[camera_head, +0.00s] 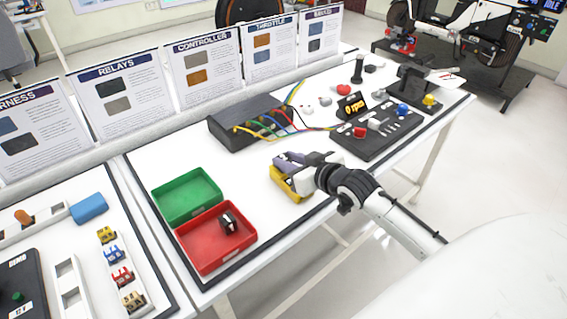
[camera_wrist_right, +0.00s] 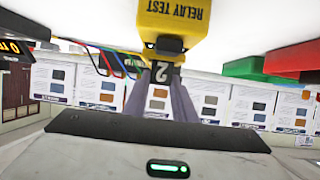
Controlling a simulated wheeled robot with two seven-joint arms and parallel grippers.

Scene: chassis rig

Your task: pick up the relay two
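Relay two is a small black block marked "2" (camera_wrist_right: 162,72) in the right wrist view, right against a yellow box lettered "RELAY TEST" (camera_wrist_right: 172,18). The yellow box also shows in the head view (camera_head: 287,184), at the table's front. My right gripper (camera_head: 285,160) is at that box; in the wrist view its two grey-purple fingers (camera_wrist_right: 161,84) lie on either side of the relay and seem closed on it. I cannot tell whether the relay is seated in the box. In the head view the gripper hides the relay. My left gripper is not in view.
A red tray (camera_head: 194,264) holding a dark block (camera_head: 229,222) and an empty green tray (camera_head: 160,211) stand left of the yellow box. A black box with coloured wires (camera_head: 232,131) stands behind it. A black control panel (camera_head: 392,139) lies to the right.

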